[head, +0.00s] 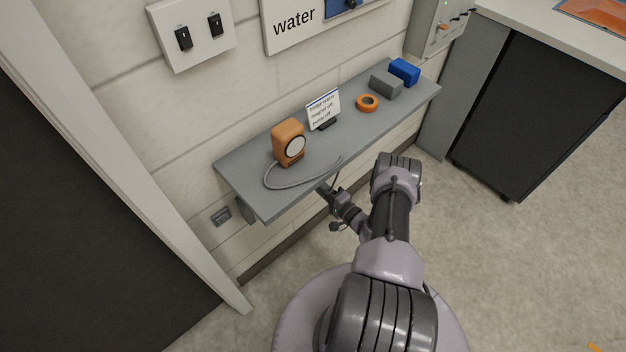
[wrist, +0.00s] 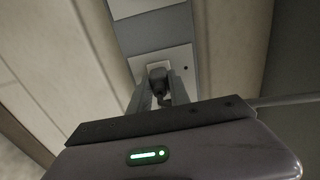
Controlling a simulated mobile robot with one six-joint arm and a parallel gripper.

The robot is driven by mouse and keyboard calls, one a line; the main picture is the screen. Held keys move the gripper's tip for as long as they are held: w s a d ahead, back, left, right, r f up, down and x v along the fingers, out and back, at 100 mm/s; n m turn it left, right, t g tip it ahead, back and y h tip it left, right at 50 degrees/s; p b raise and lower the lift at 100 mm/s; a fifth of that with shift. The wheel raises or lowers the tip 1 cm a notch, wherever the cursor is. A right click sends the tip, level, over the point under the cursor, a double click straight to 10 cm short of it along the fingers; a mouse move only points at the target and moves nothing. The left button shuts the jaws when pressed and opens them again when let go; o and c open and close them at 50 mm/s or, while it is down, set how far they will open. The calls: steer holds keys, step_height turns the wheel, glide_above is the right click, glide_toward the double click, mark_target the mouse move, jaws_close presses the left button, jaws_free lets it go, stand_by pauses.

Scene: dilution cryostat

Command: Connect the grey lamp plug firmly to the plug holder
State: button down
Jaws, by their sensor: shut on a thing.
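The lamp (head: 288,142) is orange with a round white face and stands on the left part of the grey shelf. Its grey cable (head: 300,187) curves along the shelf to the front edge. My gripper (head: 325,188) is at the shelf's front edge, its tips partly hidden there. In the wrist view my gripper (wrist: 158,93) is shut on the dark grey plug (wrist: 158,78). The plug lies in front of a pale square fitting on a light plate (wrist: 181,58), which looks like the plug holder. I cannot tell whether the plug touches it or is seated.
The shelf (head: 240,183) also carries a small sign (head: 323,109), an orange ring (head: 367,103), a grey block (head: 386,84) and a blue block (head: 404,71). A small grey wall plate (head: 221,215) sits below its left end.

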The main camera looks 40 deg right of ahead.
steer(key=shift+s, duration=0.4)
steer(key=shift+s+d+p, duration=0.15)
steer(key=shift+s+p, duration=0.3)
steer(key=shift+s, duration=0.9)
steer(key=shift+s+d+p, duration=0.1)
steer(key=shift+s+p, duration=0.35)
steer(key=shift+s, duration=0.9)
